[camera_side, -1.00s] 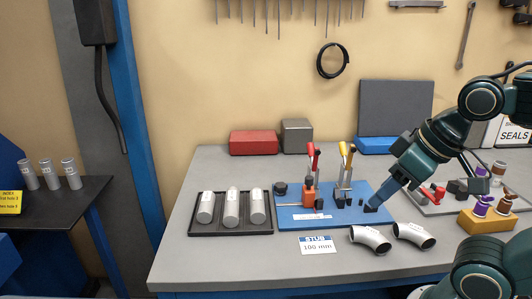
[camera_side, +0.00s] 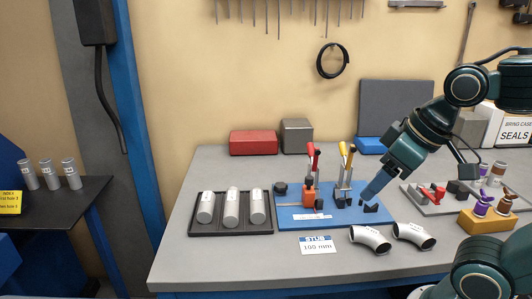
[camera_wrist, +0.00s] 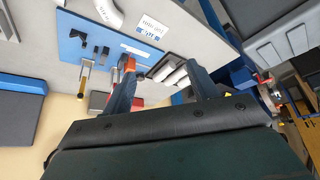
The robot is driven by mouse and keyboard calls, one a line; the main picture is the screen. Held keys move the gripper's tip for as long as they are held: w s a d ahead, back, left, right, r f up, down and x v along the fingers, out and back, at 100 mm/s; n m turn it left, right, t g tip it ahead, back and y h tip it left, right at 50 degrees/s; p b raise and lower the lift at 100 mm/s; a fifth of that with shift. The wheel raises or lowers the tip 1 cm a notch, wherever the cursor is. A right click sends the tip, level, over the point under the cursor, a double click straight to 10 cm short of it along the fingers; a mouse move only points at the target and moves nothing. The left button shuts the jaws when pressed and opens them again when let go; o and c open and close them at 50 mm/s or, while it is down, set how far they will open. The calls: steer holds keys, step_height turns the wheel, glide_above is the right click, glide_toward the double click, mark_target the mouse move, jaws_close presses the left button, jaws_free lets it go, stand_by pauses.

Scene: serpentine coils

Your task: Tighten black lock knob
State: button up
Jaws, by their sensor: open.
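A dark round knob (camera_side: 281,188) stands at the left end of the blue fixture plate (camera_side: 300,222). Beside it on the plate are an orange clamp with a red handle (camera_side: 310,190) and a metal clamp with a yellow handle (camera_side: 345,175). Small black blocks (camera_side: 370,208) sit at the plate's right end. My gripper (camera_side: 366,196) points down and left above this right end, apart from the knob. In the wrist view its two fingers (camera_wrist: 162,72) are spread with nothing held between them. I cannot make out the knob clearly in the wrist view.
A black tray (camera_side: 231,234) with three metal tubes lies left of the plate. Two pipe elbows (camera_side: 370,239) and a stub label (camera_side: 315,245) lie in front. A grey fixture with red clamps (camera_side: 430,197) and a yellow spool block (camera_side: 487,220) stand to the right.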

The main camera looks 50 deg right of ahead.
steer(key=w+d+r+n+g, duration=0.1)
steer(key=w+d+r, duration=0.15)
steer(key=w, duration=0.55)
steer(key=n+g, duration=0.4)
steer(key=n, duration=0.2)
glide_above(282, 185)
step_height(282, 185, down, 9)
steer(key=shift+r, duration=0.15)
step_height(282, 185, down, 14)
steer(key=shift+r, duration=0.1)
